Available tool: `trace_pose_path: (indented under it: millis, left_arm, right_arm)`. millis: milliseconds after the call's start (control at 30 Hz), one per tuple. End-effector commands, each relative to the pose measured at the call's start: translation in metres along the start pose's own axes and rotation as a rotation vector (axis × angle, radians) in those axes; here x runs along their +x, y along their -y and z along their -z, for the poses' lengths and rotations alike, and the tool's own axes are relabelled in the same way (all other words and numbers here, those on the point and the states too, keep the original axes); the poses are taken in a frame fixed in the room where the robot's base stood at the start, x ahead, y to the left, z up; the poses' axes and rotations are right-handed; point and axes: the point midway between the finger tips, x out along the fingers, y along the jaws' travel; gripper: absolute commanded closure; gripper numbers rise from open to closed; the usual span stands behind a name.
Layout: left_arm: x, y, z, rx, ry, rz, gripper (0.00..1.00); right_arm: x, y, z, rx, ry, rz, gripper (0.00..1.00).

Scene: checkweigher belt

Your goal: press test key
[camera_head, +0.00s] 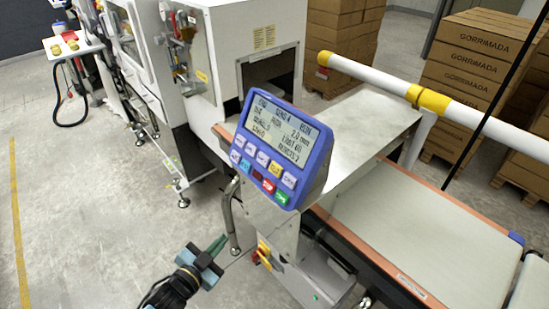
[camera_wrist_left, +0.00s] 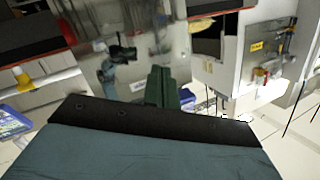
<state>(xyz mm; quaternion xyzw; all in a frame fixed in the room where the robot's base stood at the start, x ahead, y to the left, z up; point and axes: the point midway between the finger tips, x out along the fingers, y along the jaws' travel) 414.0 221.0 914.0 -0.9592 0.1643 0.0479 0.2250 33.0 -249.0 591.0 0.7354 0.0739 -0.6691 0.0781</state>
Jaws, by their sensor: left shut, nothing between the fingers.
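A blue control panel (camera_head: 325,150) with a lit text display (camera_head: 283,127) is mounted on the checkweigher in the head view. Below the display are rows of pale keys (camera_head: 262,158), plus a yellow, a red and a green key (camera_head: 282,197). The key labels are too small to read, so I cannot tell which is the test key. My left gripper (camera_head: 220,242) is shut and empty, below and to the left of the panel, apart from it. Its green fingers (camera_wrist_left: 162,86) show together in the left wrist view. My right gripper is not in view.
A curved metal handle (camera_head: 229,215) and a red-yellow switch (camera_head: 263,254) sit close by my left gripper. A white and yellow rail (camera_head: 385,88) and a conveyor belt (camera_head: 410,235) lie to the right. Stacked cartons (camera_head: 470,65) stand behind.

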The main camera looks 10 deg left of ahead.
Motion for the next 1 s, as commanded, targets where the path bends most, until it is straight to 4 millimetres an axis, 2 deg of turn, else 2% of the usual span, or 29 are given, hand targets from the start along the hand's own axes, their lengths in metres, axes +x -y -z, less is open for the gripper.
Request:
trace_pose_path:
  millis: [33,200,300,400,500,600,1000]
  left_arm:
    - [0.002,0.015,0.041,0.033,-0.083,0.006,1.0]
    - [-0.002,0.043,0.146,0.127,-0.325,0.016,1.0]
    - [-0.009,0.052,0.193,0.171,-0.434,0.018,1.0]
    - [-0.017,0.058,0.224,0.203,-0.51,0.018,1.0]
    - [-0.022,0.06,0.241,0.221,-0.554,0.018,1.0]
    - [-0.024,0.06,0.247,0.228,-0.57,0.018,1.0]
    - [-0.02,0.059,0.245,0.227,-0.569,0.019,1.0]
  right_arm:
    - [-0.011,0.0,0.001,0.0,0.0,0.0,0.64]
    - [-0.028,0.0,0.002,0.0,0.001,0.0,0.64]
    - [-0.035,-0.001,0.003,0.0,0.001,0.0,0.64]
    - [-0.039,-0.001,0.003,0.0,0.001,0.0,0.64]
    - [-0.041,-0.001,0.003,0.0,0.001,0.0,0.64]
    - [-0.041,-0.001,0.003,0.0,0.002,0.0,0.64]
    - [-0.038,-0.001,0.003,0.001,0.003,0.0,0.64]
